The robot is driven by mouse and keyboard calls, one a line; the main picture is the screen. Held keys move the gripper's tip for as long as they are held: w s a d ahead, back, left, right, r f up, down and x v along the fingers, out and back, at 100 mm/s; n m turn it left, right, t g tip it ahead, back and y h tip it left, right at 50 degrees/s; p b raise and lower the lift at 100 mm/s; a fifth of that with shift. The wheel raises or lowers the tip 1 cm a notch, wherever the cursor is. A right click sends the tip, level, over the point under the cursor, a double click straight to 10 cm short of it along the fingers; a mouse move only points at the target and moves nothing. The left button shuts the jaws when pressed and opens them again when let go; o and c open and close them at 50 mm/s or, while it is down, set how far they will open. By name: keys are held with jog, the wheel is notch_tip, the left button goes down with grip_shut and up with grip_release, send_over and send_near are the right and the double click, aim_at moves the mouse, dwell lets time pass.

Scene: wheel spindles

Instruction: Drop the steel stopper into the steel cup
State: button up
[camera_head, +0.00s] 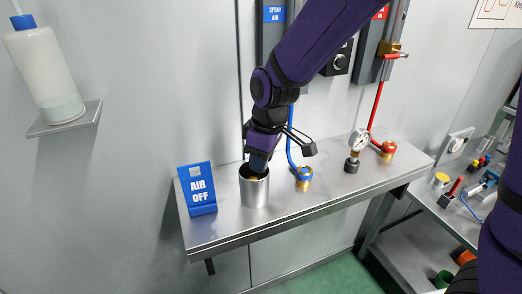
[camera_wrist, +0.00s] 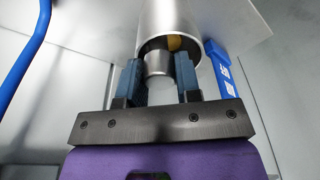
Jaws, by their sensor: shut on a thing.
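The steel cup (camera_head: 255,190) stands upright on the metal shelf, right of the blue sign. In the wrist view the cup (camera_wrist: 168,18) is at the top, with its open mouth facing my gripper. My gripper (camera_head: 258,167) points down at the cup's mouth, its fingertips at or just inside the rim. In the wrist view my gripper (camera_wrist: 160,82) is shut on the steel stopper (camera_wrist: 158,64), a short grey cylinder between the two blue fingers. The stopper is at the cup's opening. A brass-coloured thing (camera_wrist: 175,43) shows inside the cup, partly hidden.
The metal shelf (camera_head: 228,225) also holds a blue "AIR OFF" sign (camera_head: 198,188) close left of the cup. A blue hose rises behind my gripper.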

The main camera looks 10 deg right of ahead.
jog(key=shift+f, duration=0.1)
jog(key=o, duration=1)
jog(key=r, duration=0.3)
jog(key=d+r, duration=0.1)
jog(key=r, duration=0.6)
jog(key=shift+s+d+r, duration=0.25)
jog(key=shift+s+r, duration=0.1)
jog(key=shift+s, duration=0.05)
